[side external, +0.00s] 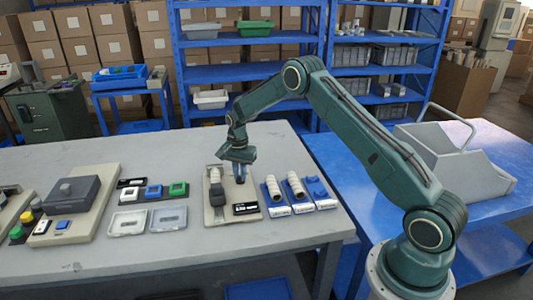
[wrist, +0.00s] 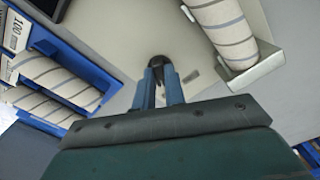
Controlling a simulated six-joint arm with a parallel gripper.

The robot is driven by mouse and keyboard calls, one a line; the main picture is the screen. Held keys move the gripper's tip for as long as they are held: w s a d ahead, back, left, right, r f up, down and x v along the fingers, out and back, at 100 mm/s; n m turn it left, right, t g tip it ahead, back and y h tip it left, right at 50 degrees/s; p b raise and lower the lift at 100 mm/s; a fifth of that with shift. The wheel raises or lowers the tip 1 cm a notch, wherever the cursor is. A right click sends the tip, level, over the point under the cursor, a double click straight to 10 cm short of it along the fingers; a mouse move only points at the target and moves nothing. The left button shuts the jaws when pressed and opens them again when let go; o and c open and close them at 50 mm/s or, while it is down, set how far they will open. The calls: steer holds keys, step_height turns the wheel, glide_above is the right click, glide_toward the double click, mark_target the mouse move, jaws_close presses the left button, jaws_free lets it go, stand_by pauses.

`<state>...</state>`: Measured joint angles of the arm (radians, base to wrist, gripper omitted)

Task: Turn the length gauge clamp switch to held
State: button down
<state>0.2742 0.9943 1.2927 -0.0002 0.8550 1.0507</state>
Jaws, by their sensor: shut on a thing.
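The length gauge appears to be the beige plate (side external: 218,217) on the grey table. It carries a striped roll (side external: 214,176) in a grey holder and a black display (side external: 246,208). My gripper (side external: 240,178) reaches down over the plate, just right of the roll. In the wrist view my gripper (wrist: 160,88) has its blue fingers closed around a small dark knob (wrist: 159,62), which I take to be the clamp switch. The striped roll (wrist: 222,22) and its grey holder (wrist: 252,68) lie to the right, apart from the fingers. Any switch marking is too hidden to read.
Right of the plate, striped rolls (side external: 272,184) sit on blue stands, beside a blue stand (side external: 317,187) without a roll. To the left are two clear trays (side external: 128,222), small coloured modules (side external: 153,191) and a dark grey box (side external: 75,191) on a beige base. The front table strip is clear.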

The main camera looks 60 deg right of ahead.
steer(key=shift+r, duration=0.1)
steer(key=c, duration=1.5)
jaws_free()
steer(key=shift+o, duration=0.2)
step_height(320, 180, up, 14)
